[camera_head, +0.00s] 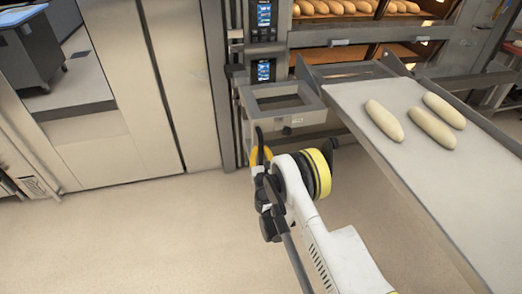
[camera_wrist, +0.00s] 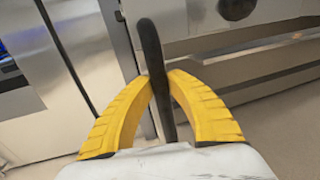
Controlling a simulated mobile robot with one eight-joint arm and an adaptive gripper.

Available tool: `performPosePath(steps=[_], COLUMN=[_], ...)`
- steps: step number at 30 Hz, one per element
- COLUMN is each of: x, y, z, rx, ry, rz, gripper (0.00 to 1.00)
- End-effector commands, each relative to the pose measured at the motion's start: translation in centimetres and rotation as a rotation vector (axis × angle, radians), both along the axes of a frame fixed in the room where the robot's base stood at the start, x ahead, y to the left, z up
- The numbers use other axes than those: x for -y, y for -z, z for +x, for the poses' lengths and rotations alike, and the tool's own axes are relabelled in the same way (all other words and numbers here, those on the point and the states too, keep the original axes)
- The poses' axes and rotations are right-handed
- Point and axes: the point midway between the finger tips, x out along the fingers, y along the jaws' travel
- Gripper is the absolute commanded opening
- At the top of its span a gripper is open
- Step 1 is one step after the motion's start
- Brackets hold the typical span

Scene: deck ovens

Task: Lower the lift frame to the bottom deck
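The grey lift frame (camera_head: 303,117) sits at the left front of the deck oven, beside a vertical rail, with a dark round knob (camera_head: 287,130) on its front. The knob also shows at the top of the wrist view (camera_wrist: 237,8). My gripper (camera_head: 262,155) is just below and left of the frame's front corner. In the wrist view its yellow fingers (camera_wrist: 160,82) close from both sides on an upright black handle (camera_wrist: 149,45). The handle's lower end runs down between the fingers. How it joins the frame is not clear.
A pale loader belt (camera_head: 365,93) with grey side rails holds 3 dough loaves (camera_head: 432,128) at the right, close to my arm. Behind it, lit oven decks hold baked loaves (camera_head: 345,7). Blue control screens (camera_head: 263,70) stand above the frame. The floor (camera_head: 130,235) at left is clear.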

Motion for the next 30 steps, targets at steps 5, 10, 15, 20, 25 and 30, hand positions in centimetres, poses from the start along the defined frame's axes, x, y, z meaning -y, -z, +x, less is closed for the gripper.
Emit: performPosePath(steps=[5,10,15,20,25,30], x=[0.0,0.0,0.0,0.0,0.0,0.0], y=[0.0,0.0,-1.3,-4.5,-7.8,-9.6], z=[0.0,0.0,0.0,0.0,0.0,0.0], rx=[0.000,0.000,0.000,0.000,0.000,0.000], ry=[0.000,0.000,0.000,0.000,0.000,0.000], rz=[0.000,0.000,0.000,0.000,0.000,0.000], gripper=[0.41,0.41,0.41,0.41,0.41,0.41])
